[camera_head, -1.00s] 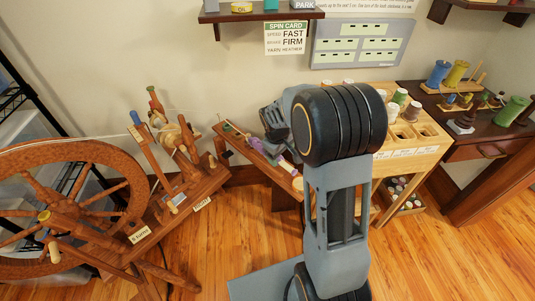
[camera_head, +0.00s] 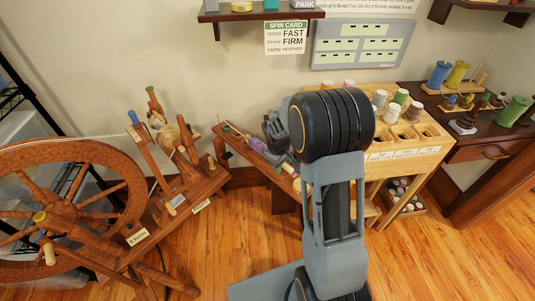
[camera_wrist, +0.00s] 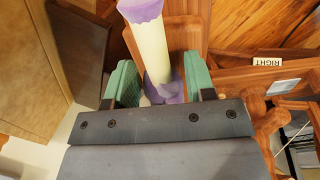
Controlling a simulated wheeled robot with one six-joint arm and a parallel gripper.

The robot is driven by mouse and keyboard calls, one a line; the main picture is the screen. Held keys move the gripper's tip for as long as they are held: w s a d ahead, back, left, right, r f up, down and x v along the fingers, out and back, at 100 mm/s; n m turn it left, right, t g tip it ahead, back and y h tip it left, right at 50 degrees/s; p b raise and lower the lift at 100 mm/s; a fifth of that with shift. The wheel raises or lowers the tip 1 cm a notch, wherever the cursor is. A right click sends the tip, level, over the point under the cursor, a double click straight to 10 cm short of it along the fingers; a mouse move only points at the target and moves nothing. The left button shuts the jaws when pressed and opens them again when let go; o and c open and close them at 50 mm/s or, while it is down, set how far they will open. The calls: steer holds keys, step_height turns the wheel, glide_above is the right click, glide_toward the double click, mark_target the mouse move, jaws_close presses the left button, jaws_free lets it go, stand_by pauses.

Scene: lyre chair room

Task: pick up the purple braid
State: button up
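The purple braid (camera_wrist: 164,88) shows in the wrist view as a long piece with purple ends and a cream middle, running up the picture. In the head view it is a small purple patch (camera_head: 287,167) on the narrow wooden bench (camera_head: 231,139), partly hidden by my arm. My gripper (camera_wrist: 160,72) is open, with one green-padded finger on each side of the braid in the wrist view. I cannot tell whether the fingers are level with it or above it. In the head view my gripper (camera_head: 274,138) is over the bench, its fingertips unclear.
A spinning wheel (camera_head: 72,216) stands at the left. A wooden stand with spools (camera_head: 424,150) is just right of my arm, and a dark table (camera_head: 470,150) is at the far right. A wall shelf (camera_head: 262,15) hangs above. Wooden floor is open in front.

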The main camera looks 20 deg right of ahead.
steer(key=c, duration=0.5)
steer(key=shift+c, duration=0.2)
steer(key=shift+r, duration=0.4)
step_height(320, 180, up, 2)
steer(key=shift+r+p, duration=0.15)
steer(key=shift+p, duration=0.3)
steer(key=s+a+r+p, duration=0.2)
steer(key=s+a+r, duration=0.4)
steer(key=s+r, duration=0.4)
steer(key=s, duration=0.2)
steer(key=shift+s+p, duration=0.3)
steer(key=shift+p, duration=0.1)
